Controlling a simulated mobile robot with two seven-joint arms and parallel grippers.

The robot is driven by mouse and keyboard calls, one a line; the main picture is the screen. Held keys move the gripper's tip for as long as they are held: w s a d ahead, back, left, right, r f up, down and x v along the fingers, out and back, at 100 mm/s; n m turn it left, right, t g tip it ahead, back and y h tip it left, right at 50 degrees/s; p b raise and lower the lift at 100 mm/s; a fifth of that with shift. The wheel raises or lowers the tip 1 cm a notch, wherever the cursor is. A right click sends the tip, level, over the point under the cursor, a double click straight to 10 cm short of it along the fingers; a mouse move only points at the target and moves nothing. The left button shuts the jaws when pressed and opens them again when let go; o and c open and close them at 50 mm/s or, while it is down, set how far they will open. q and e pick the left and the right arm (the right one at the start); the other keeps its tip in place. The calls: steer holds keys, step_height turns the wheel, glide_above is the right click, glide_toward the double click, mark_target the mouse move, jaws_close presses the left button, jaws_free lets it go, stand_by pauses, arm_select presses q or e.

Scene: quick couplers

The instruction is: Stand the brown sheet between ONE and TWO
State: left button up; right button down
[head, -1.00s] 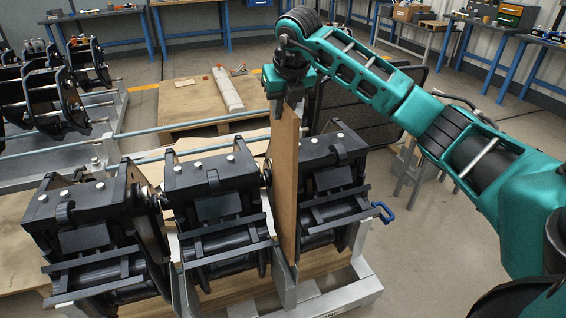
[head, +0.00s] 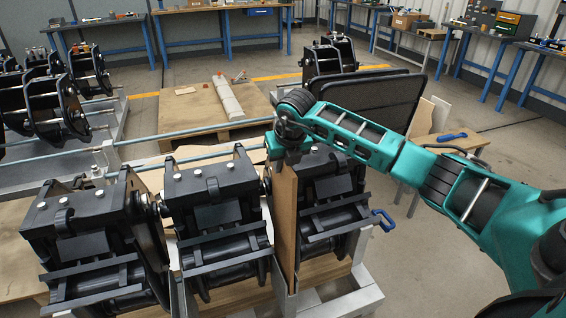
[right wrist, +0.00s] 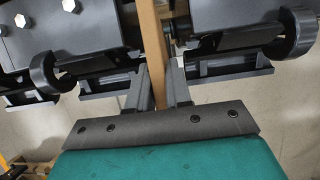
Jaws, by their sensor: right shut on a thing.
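The brown sheet (head: 285,225) stands upright, edge toward me, in the gap between the middle black coupler (head: 212,205) and the right black coupler (head: 328,190). A third coupler (head: 90,235) stands at the left. I cannot read any ONE or TWO labels. My right gripper (head: 288,166) is shut on the sheet's top edge. In the right wrist view the sheet (right wrist: 151,45) runs between the two fingers (right wrist: 163,85), with dark couplers on both sides. The sheet's lower end is near the grey rack; I cannot tell whether it touches. My left gripper is out of view.
The couplers sit on a grey metal rack (head: 368,298) with a blue handle (head: 384,220) at its right. Dark mesh panels (head: 375,103) stand behind my right arm. A pallet (head: 195,112) lies behind, and more couplers stand at the far left.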

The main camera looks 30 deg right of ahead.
steer(key=c, duration=1.1)
jaws_free()
steer(key=shift+o, duration=0.2)
steer(key=shift+r, duration=0.1)
